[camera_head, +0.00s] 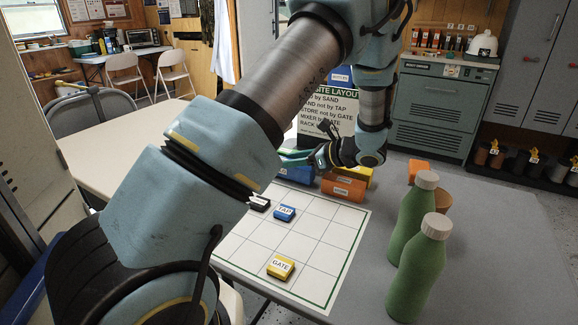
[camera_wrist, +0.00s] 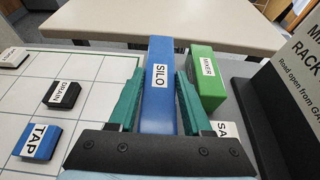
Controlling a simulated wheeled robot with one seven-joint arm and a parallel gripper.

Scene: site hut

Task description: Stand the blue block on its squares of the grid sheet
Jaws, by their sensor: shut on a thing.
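The blue block (camera_wrist: 160,90), labelled SILO, is between the two teal fingers of my gripper (camera_wrist: 158,77) in the wrist view. The fingers are shut on its sides. I cannot tell whether the block touches the table. The sheet carries a blue TAP tile (camera_head: 285,213), a yellow GATE tile (camera_head: 280,267) and a dark DRAIN tile (camera_wrist: 62,94). My arm hides the sheet's left part.
A green MIXER block (camera_wrist: 206,75) stands close beside the blue block. Two green bottles (camera_head: 418,265) stand right of the sheet. A SITE LAYOUT board (camera_head: 325,105) stands behind.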

